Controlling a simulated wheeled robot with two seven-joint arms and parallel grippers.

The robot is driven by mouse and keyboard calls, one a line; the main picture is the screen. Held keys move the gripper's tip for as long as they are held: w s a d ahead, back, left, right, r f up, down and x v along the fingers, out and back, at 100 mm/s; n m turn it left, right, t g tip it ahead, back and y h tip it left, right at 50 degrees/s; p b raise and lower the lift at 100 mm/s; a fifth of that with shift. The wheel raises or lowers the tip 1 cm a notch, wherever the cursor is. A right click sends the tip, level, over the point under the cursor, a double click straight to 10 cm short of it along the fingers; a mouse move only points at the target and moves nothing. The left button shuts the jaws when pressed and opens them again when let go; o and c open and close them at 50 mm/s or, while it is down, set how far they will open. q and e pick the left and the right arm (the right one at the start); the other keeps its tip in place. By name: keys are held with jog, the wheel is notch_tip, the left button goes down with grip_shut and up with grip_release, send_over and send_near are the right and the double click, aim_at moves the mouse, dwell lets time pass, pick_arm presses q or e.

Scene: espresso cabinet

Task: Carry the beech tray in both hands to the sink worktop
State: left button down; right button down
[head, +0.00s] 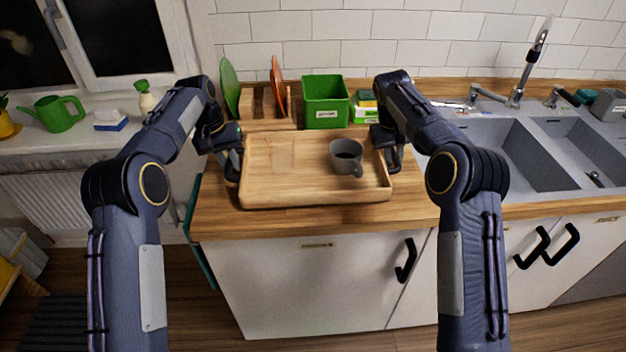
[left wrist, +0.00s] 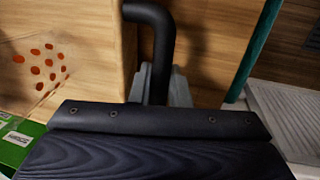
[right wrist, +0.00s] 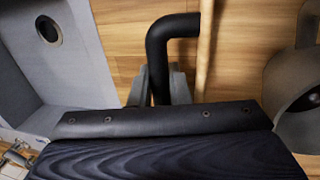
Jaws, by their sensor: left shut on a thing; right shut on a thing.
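The beech tray (head: 310,191) is level over the wooden worktop (head: 222,220), left of the sink. I cannot tell whether it touches the worktop. A dark grey mug (head: 347,157) stands upright in its right half; it also shows in the right wrist view (right wrist: 291,122). A faint see-through patch (head: 283,153) lies in the left half; the left wrist view shows red dots on it (left wrist: 42,68). My left gripper (head: 232,160) is shut on the tray's left black handle (left wrist: 160,45). My right gripper (head: 392,158) is shut on the right black handle (right wrist: 160,50).
Behind the tray stand a wooden rack (head: 258,104) with plates, a green bin (head: 326,104) and a green-and-white box (head: 368,113) with sponges. The grey sink (head: 486,131) and tap (head: 527,68) are to the right. Bare worktop lies in front of the tray.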

pick_arm(q)
jog(key=shift+f+b, duration=0.55)
jog(key=shift+f, duration=0.15)
pick_arm(e)
jog(key=shift+f, duration=0.75)
pick_arm(q)
jog(key=c, duration=1.4)
grip_release()
jog(key=shift+r, duration=0.1)
pick_arm(e)
jog(key=c, duration=1.4)
grip_release()
jog(key=shift+r, duration=0.1)
pick_arm(q)
jog(key=shift+o, duration=0.2)
pick_arm(e)
jog(key=shift+o, duration=0.2)
pick_arm(q)
jog(key=shift+r, duration=0.1)
pick_arm(e)
jog(key=shift+r, duration=0.1)
